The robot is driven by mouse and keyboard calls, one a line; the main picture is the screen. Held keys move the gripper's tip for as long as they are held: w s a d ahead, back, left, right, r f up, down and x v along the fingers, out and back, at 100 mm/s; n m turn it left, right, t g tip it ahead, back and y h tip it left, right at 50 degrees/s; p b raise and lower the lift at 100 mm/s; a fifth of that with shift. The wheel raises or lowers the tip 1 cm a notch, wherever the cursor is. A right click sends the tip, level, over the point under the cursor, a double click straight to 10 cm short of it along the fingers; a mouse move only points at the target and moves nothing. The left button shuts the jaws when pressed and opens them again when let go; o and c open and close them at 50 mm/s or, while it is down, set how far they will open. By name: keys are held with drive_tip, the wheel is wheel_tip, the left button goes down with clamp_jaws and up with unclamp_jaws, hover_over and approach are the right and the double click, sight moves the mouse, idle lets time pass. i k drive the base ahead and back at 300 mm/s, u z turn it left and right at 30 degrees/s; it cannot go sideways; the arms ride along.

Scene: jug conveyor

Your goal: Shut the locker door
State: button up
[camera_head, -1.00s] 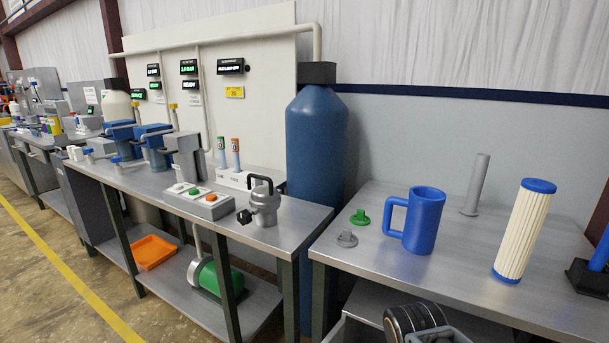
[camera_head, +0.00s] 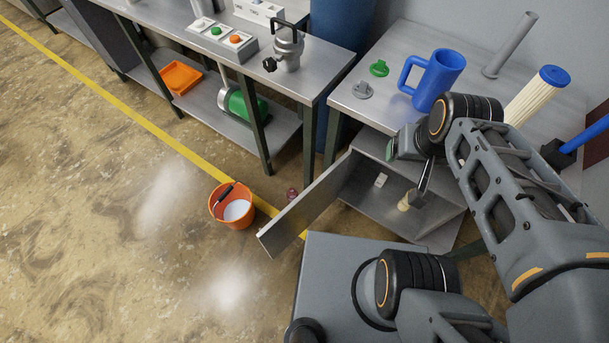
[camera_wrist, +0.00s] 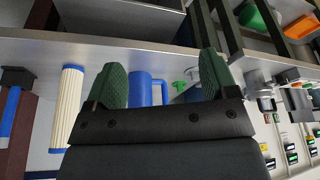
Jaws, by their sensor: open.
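The locker door (camera_head: 305,208) is a grey metal panel under the right bench. It stands open, swung out to the lower left over the floor. The locker (camera_head: 375,207) behind it shows a bare metal floor with a small white item (camera_head: 380,180) and a pale yellowish item (camera_head: 407,202) inside. My gripper (camera_head: 404,165) is open and empty, in front of the bench and above the locker opening, to the right of the door and apart from it. In the wrist view its green-padded fingers (camera_wrist: 162,82) are spread wide; I cannot make out the door there.
On the right bench (camera_head: 394,42) stand a blue mug (camera_head: 435,80), green and grey knobs, a grey tube and a filter cartridge (camera_head: 536,94). An orange bucket (camera_head: 233,206) stands on the floor left of the door. Open floor lies further left.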

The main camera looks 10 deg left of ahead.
sight(291, 222)
drive_tip(key=z, duration=2.5)
drive_tip(key=k, duration=2.55)
drive_tip(key=u, duration=1.4)
drive_tip(key=i, duration=0.55)
drive_tip(key=u, duration=1.45)
